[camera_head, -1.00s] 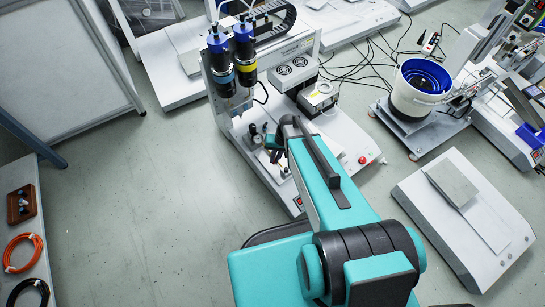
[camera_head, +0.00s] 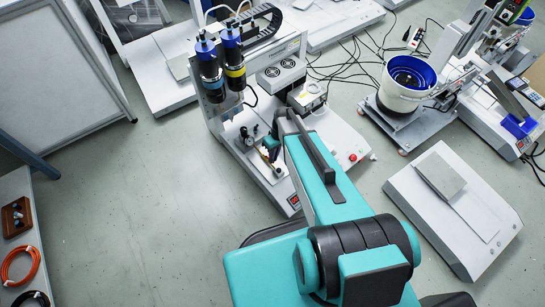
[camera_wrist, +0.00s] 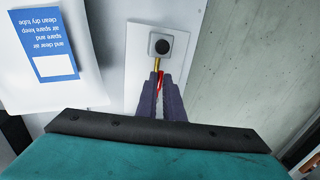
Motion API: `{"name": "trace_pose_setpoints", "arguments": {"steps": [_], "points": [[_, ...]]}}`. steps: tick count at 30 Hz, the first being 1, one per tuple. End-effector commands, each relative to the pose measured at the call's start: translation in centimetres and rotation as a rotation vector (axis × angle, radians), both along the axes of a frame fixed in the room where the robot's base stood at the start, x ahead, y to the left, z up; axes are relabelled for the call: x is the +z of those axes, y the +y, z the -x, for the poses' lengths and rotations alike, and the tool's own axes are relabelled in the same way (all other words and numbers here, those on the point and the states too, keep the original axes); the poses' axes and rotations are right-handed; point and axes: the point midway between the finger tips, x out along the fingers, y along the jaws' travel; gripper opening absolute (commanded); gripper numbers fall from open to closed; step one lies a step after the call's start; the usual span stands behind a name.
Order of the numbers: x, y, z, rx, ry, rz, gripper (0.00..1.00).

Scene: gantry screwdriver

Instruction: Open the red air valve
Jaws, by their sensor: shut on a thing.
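In the wrist view, a thin red lever (camera_wrist: 160,79), which I take for the red air valve's handle, shows between the fingers of my gripper (camera_wrist: 160,88). The dark fingers are shut on it. A brass stem (camera_wrist: 156,64) sits just beyond the fingertips. Above it is a grey square block (camera_wrist: 160,45) with a round dark centre, on a white plate (camera_wrist: 137,68). The fingers hide most of the lever, so its exact angle is hard to tell. In the head view, my arm largely covers the valve area on the screwdriver machine's base.
The gantry machine carries two screwdrivers, one blue-banded (camera_head: 209,68) and one yellow-banded (camera_head: 233,62), left of my arm. A red button (camera_head: 352,157) is on its right side. A blue-and-white label (camera_wrist: 45,45) lies left of the valve. Grey floor is free at left.

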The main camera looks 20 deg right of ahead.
Motion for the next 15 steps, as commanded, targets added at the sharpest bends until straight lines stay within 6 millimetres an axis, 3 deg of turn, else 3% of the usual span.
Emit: {"name": "trace_pose_setpoints", "arguments": {"steps": [12, 13, 15], "points": [[0.02, -0.06, -0.15, 0.010, -0.003, 0.001, 0.00], [0.02, -0.06, -0.15, 0.010, -0.003, 0.001, 0.11], [0.01, -0.06, -0.15, 0.010, -0.003, 0.001, 0.23]]}}
